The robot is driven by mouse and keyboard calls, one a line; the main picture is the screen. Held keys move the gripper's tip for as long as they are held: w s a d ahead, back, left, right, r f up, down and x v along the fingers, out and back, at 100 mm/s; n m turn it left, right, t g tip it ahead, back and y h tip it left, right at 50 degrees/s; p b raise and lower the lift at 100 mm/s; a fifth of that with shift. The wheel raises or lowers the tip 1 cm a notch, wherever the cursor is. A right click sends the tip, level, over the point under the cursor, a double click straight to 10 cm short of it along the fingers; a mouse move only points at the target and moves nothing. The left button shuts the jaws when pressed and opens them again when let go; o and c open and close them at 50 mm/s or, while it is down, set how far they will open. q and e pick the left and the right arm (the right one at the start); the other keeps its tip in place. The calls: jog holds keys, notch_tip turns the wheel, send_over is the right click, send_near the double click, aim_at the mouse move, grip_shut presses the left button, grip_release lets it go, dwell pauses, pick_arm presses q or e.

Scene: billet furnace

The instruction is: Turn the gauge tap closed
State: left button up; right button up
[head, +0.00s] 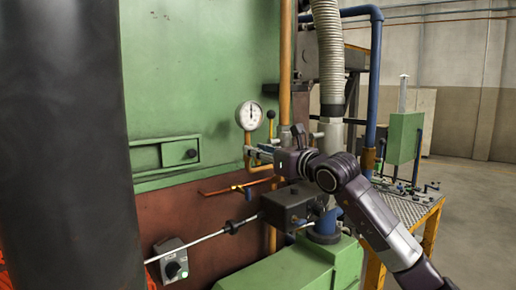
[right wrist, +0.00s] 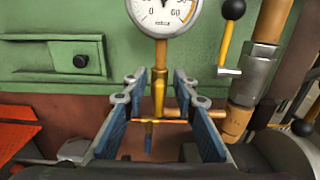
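The round white pressure gauge (head: 249,115) stands on a brass stem in front of the green furnace wall. In the right wrist view the gauge (right wrist: 163,14) is cut off at the top, with its brass stem (right wrist: 160,78) below it. A small blue part (right wrist: 149,136) hangs under the stem; I cannot tell surely whether it is the tap handle. My right gripper (head: 258,154) is just below the gauge. In the right wrist view my right gripper (right wrist: 160,80) is open, with its blue-padded fingers either side of the stem and nothing clamped. My left gripper is out of view.
A yellow lever with a black ball (right wrist: 232,12) stands right of the gauge. A thin orange pipe (right wrist: 165,121) runs across behind the fingers. A dark grey box (head: 290,204) lies below my right gripper. A vertical copper pipe (head: 285,60) rises close by.

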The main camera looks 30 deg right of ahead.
jog(key=shift+c, duration=0.6)
grip_shut()
jog(key=m+b, duration=0.3)
jog(key=shift+d+f, duration=0.2)
jog(key=m+b, duration=0.1)
jog(key=m, duration=0.4)
jog(key=d+f+m+b, duration=0.1)
jog(key=m+b, duration=0.1)
jog(key=m, duration=0.3)
jog(key=m+b, duration=0.2)
jog(key=m, duration=0.3)
jog(key=shift+d+f, duration=0.15)
jog(key=shift+f, duration=0.1)
jog(key=shift+o, duration=0.6)
grip_release()
